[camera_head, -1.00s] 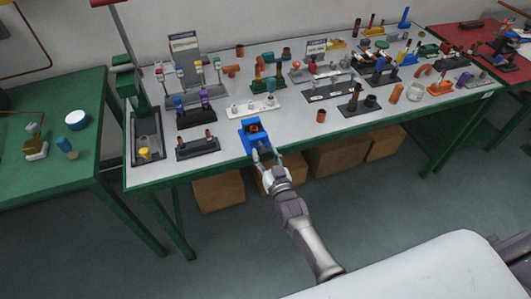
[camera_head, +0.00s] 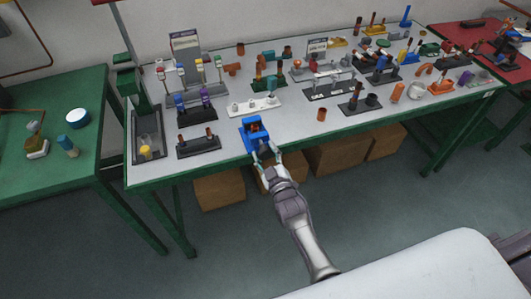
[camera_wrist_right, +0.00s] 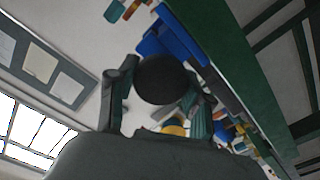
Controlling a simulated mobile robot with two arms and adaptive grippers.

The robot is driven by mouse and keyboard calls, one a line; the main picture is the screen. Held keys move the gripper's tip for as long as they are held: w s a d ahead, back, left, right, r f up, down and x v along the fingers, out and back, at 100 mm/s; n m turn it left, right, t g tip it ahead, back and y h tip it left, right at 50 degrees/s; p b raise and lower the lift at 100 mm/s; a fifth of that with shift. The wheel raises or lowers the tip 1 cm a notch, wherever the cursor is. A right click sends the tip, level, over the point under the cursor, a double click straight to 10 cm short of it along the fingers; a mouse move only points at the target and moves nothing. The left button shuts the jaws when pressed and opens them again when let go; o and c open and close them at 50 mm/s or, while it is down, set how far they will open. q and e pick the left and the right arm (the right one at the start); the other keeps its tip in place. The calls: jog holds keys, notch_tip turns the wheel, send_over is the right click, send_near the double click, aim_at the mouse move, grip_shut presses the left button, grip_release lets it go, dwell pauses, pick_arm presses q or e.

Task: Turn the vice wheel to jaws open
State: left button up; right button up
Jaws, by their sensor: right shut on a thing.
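The blue vice (camera_head: 254,134) stands at the front edge of the long grey-topped table. Its blue body also shows in the right wrist view (camera_wrist_right: 168,42). The round dark vice wheel (camera_wrist_right: 165,80) faces the wrist camera, between the fingers of my right gripper (camera_head: 267,155). The gripper is shut on this wheel, reaching it from the front of the table. In the head view the wheel is too small to make out clearly, and the jaw gap cannot be judged. My left gripper is not in view.
A black stand with two pegs (camera_head: 198,144) is left of the vice, and a white fixture (camera_head: 255,105) is behind it. A copper-coloured ring (camera_head: 321,114) stands to the right. Cardboard boxes (camera_head: 335,152) sit under the table. The tabletop right of the vice has some clear room.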

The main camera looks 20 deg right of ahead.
jog(key=shift+f, duration=0.1)
dwell(0.3)
jog(key=o, duration=1.2)
jog(key=s, duration=1.2)
jog(key=shift+d, duration=0.2)
